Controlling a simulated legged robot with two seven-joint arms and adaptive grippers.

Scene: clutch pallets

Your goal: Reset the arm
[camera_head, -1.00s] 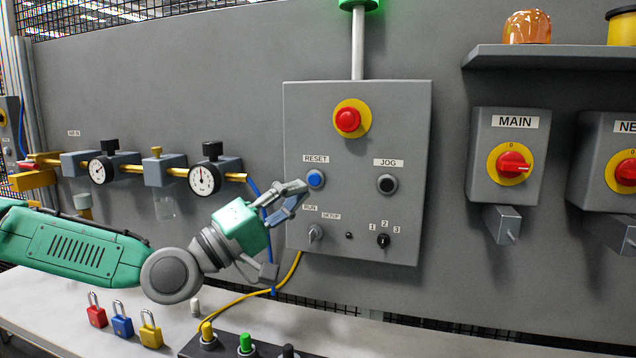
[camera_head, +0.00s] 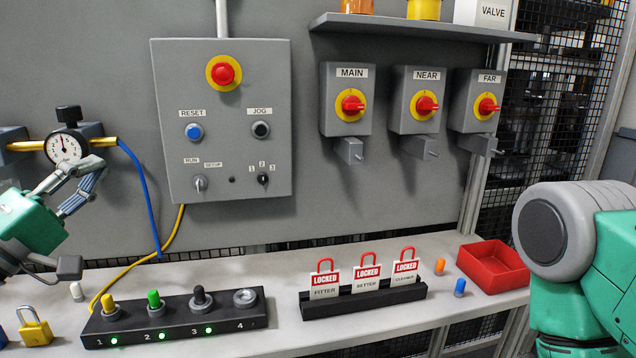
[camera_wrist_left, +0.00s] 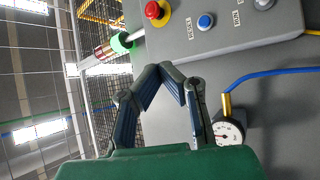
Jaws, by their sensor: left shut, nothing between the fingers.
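The grey control box (camera_head: 165,120) is on the wall, with a blue RESET button (camera_head: 194,132), a black JOG button (camera_head: 261,130), a red stop button (camera_head: 223,73) on a yellow ring and a RUN/SETUP knob (camera_head: 200,183). My left gripper (camera_head: 97,168) is at the left edge, left of the box and apart from it, below a pressure gauge (camera_head: 65,147). Its fingers are shut and empty. In the left wrist view the fingertips (camera_wrist_left: 165,68) meet, with the blue button (camera_wrist_left: 205,22) beyond them. My right gripper is out of view.
Three red-knobbed switches, MAIN (camera_head: 352,104), NEAR (camera_head: 426,106) and FAR (camera_head: 487,106), are right of the box. The bench holds a numbered black strip (camera_head: 226,322), a rack (camera_head: 340,307) of LOCKED tags, a red tray (camera_head: 490,266) and a yellow padlock (camera_head: 34,330).

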